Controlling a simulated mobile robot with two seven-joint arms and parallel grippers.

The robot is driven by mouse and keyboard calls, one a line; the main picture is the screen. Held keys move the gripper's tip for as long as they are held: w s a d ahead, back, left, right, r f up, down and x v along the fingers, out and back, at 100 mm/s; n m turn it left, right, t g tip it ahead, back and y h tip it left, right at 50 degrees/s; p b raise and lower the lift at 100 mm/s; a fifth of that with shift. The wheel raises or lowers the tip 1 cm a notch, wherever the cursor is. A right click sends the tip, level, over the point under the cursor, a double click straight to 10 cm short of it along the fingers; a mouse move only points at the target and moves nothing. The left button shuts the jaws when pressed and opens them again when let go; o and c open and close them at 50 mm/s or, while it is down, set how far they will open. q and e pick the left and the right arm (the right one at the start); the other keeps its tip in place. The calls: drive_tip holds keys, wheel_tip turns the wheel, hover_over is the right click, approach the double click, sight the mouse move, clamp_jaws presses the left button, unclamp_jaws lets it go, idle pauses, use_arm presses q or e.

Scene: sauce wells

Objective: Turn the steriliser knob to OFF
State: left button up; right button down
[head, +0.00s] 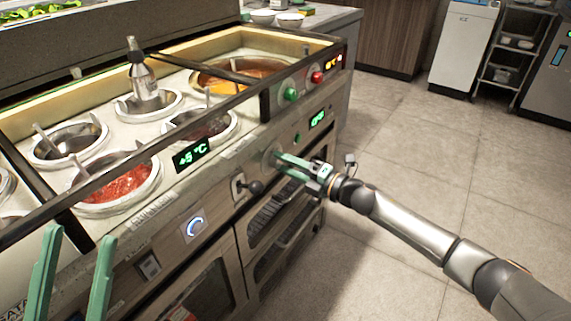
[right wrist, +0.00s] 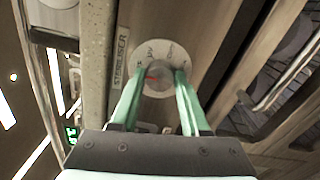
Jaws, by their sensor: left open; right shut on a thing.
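The steriliser knob (right wrist: 158,82) is a small grey knob with a red pointer mark, on a round pale dial plate (right wrist: 165,48). In the right wrist view the red mark points left; the dial lettering is too blurred to read surely. A plate marked STERILISER (right wrist: 122,58) is beside it. My right gripper (head: 278,158) is at the front panel of the counter, its green fingers on either side of the knob and shut on it. In the head view the fingers mostly hide the knob. My left gripper (head: 78,238) is open and empty at the lower left.
The sauce counter has several round wells, one with red sauce (head: 125,184), and a squeeze bottle (head: 143,75). A dark rail (head: 150,150) runs along its front. Floor at right is clear.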

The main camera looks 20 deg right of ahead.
drive_tip(key=shift+c, duration=1.9)
unclamp_jaws()
drive_tip(key=p+v, duration=0.2)
drive_tip(key=v, duration=1)
drive_tip(key=shift+s, duration=0.2)
drive_tip(key=shift+d, duration=0.15)
